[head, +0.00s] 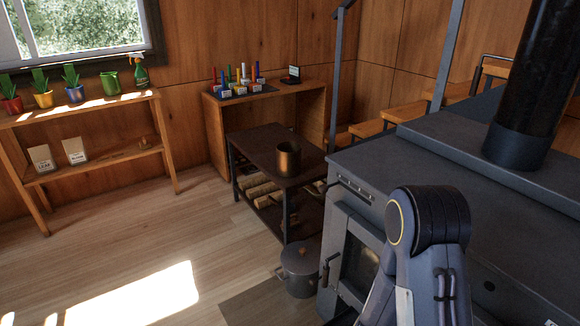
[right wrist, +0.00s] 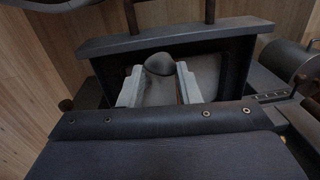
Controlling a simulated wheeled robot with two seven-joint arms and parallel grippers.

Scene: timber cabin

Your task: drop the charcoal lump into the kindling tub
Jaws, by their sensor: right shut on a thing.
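In the right wrist view my right gripper (right wrist: 160,88) is shut on a dark, rounded charcoal lump (right wrist: 160,64), which sits between the pale fingertips. In the head view my right arm stands in front of the stove, and its gripper and the lump are hidden. An open bronze-brown tub (head: 288,159), which looks like the kindling tub, stands upright on a low dark bench (head: 250,148), left of the stove and apart from my arm. Its inside is mostly hidden. My left gripper is not in view.
The black stove (head: 450,150) with its flue fills the right side. A lidded grey pot (head: 300,269) stands on the floor by it. Logs (head: 262,190) lie under the bench. A plant shelf (head: 85,112) and a wooden desk (head: 270,92) line the walls. The left floor is clear.

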